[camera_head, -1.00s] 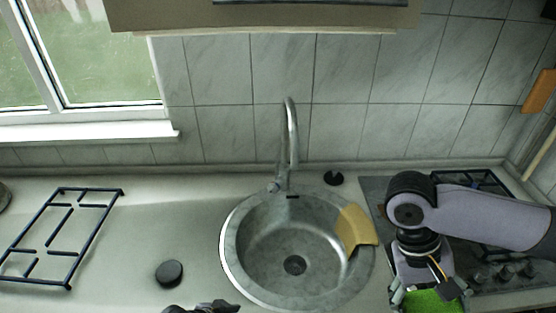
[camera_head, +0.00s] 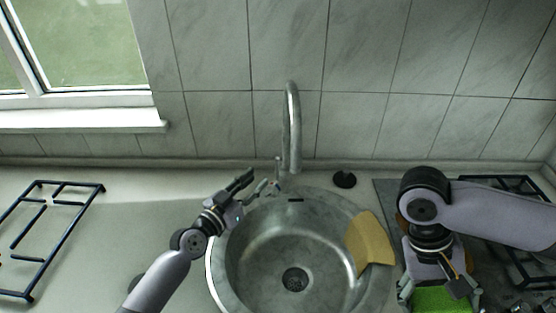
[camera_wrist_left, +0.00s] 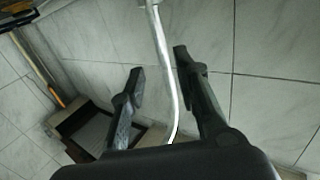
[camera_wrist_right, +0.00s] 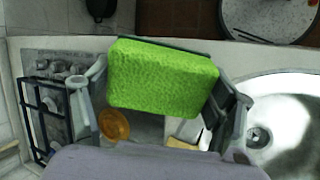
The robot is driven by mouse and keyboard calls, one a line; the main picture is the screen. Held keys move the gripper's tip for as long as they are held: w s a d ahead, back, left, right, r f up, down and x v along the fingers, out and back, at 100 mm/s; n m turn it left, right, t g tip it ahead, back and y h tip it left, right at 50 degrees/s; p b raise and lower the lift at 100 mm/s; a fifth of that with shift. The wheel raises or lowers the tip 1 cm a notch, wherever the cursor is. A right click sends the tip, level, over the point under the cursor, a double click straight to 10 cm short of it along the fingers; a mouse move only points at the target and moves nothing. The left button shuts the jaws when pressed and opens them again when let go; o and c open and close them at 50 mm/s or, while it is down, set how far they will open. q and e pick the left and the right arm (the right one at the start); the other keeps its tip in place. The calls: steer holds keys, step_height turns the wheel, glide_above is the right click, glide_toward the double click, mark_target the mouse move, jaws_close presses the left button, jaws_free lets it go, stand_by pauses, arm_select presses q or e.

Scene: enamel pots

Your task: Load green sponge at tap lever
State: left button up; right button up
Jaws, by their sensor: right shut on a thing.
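The green sponge (camera_head: 445,299) is low at the right in the head view, in my right gripper (camera_head: 440,284). The right wrist view shows the sponge (camera_wrist_right: 160,78) between its fingers, held above the counter. The tap (camera_head: 291,125) stands behind the sink, its small lever (camera_head: 278,172) at the base on the left. My left gripper (camera_head: 256,182) is just left of the lever, with fingers apart and empty. I cannot tell whether it touches the lever. In the left wrist view the tap spout (camera_wrist_left: 161,55) shows beyond the open fingers.
The round metal sink (camera_head: 260,245) lies at the middle, with a yellow cloth (camera_head: 370,240) over its right rim. A black round piece (camera_head: 344,179) sits behind it. A black grate (camera_head: 48,235) is on the left counter. The stove grate (camera_head: 505,187) is behind my right arm.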

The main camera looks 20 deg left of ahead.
arm_select(q)
glide_above(277, 181)
steer(key=shift+w+p, duration=0.3)
steer(key=shift+p, duration=0.1)
steer(key=shift+c, duration=0.4)
steer(key=shift+a, duration=0.1)
jaws_close()
stand_by(0.3)
